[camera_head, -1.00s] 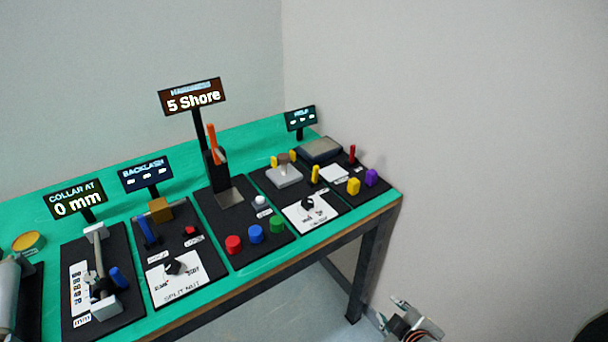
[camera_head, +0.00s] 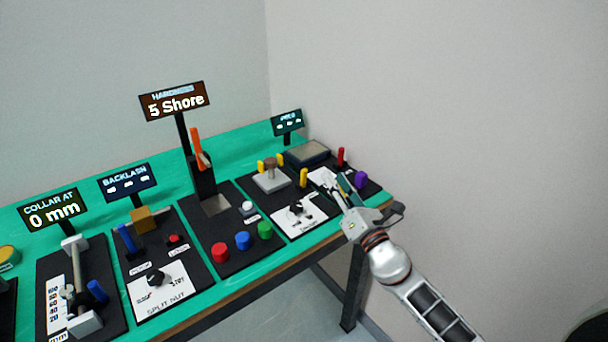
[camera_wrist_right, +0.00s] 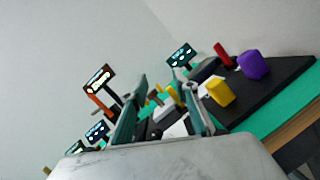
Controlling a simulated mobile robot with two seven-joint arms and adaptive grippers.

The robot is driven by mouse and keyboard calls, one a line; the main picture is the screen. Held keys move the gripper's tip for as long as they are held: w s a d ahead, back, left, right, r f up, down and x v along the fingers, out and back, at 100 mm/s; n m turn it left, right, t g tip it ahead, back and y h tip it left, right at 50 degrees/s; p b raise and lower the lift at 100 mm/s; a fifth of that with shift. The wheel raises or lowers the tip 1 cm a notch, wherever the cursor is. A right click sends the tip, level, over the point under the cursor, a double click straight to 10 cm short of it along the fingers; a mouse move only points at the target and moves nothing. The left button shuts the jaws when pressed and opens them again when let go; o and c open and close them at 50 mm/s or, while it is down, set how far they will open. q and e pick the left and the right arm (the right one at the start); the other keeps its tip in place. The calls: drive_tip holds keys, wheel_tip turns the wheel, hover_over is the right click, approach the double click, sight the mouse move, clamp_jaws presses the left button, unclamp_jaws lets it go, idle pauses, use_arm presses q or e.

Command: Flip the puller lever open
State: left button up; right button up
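My right gripper (camera_head: 340,183) reaches over the right end of the bench, its two fingers apart and empty. In the wrist view the fingers (camera_wrist_right: 163,110) stand apart with the panels between and beyond them. The rightmost panel carries a red upright lever (camera_head: 341,157), a purple knob (camera_head: 361,180) and a yellow block (camera_wrist_right: 219,92). The gripper covers the yellow block in the head view. In the wrist view the red lever (camera_wrist_right: 224,54) and purple knob (camera_wrist_right: 253,64) are right of the fingers. No readable label shows which part is the puller lever. My left gripper is out of view.
The green bench (camera_head: 270,258) holds several black panels with knobs and buttons. Upright signs stand behind them, including a "5 Shore" sign (camera_head: 174,101) on a post and a small dark sign (camera_head: 286,122). A wall rises behind the bench. The floor to the right is open.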

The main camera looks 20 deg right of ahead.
sight(306, 175)
drive_tip(key=w+f+n+g+y, duration=0.1)
drive_tip(key=w+n, duration=0.1)
drive_tip(key=n, duration=0.1)
drive_tip(key=w+a+f+n+g+y, duration=0.1)
drive_tip(key=f+n, duration=0.1)
drive_tip(key=w+a+f+n+g+y, duration=0.1)
drive_tip(key=w+f+n, duration=0.1)
drive_tip(key=n, duration=0.1)
drive_tip(key=shift+w+a+f+n, duration=0.1)
drive_tip(key=shift+w+a+n, duration=0.05)
drive_tip(key=shift+w+n, duration=0.15)
drive_tip(key=b+x, duration=0.1)
drive_tip(key=x, duration=0.5)
drive_tip(key=shift+w+a+f+b, duration=0.15)
drive_tip(key=shift+f+b, duration=0.05)
drive_tip(key=shift+b, duration=0.1)
drive_tip(key=shift+w+a, duration=0.1)
drive_tip(key=shift+w, duration=0.2)
drive_tip(key=shift+w+a+r, duration=0.1)
drive_tip(key=shift+w, duration=0.15)
clamp_jaws()
